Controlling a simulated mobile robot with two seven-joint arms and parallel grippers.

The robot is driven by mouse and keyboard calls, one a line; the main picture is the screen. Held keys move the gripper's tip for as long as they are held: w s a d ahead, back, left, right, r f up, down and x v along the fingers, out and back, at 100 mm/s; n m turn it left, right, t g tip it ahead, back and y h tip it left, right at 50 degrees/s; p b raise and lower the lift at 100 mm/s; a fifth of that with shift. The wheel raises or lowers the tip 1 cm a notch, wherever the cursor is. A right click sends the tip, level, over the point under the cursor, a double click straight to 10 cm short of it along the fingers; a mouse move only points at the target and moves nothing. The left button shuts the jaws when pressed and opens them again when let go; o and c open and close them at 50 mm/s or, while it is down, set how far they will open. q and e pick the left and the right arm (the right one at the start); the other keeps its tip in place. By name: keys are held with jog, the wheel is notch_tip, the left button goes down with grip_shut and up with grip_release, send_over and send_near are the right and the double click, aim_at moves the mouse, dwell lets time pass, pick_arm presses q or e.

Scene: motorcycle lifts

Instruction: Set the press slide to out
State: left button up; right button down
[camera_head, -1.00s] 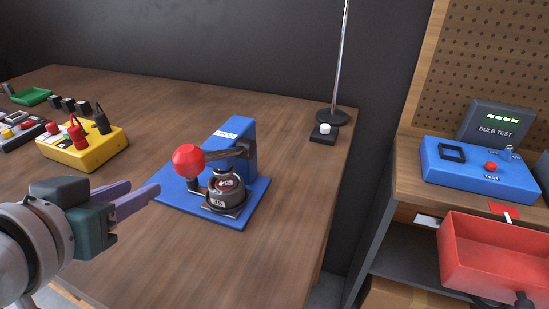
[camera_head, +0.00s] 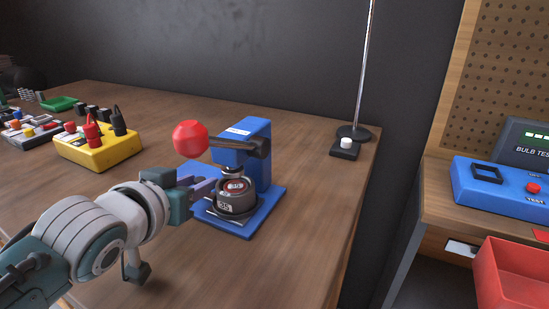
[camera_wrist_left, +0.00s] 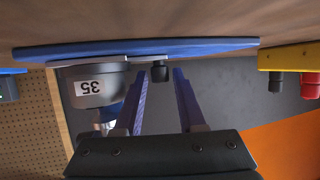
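The blue press (camera_head: 257,150) stands near the table's right end, with a red ball (camera_head: 190,138) on its lever. A dark cup marked 35 (camera_head: 238,205) sits on the slide's thin grey plate (camera_head: 222,220) over the blue base (camera_head: 268,208). My left gripper (camera_head: 203,187) is at the press's left side, low by the cup. In the left wrist view, its two purple fingers (camera_wrist_left: 160,92) are apart, with the slide's black knob (camera_wrist_left: 160,73) at their tips, between them in the picture. I cannot tell whether they touch it. My right gripper is out of view.
A yellow box (camera_head: 98,152) with red and black plugs stands to the left. A small black block with a white button (camera_head: 346,147) and a pole stand are behind right. A blue test box (camera_head: 490,185) and red bin (camera_head: 515,275) are at far right.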

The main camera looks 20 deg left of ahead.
pick_arm(q)
jog(key=shift+w, duration=0.15)
grip_shut()
dwell(1.4)
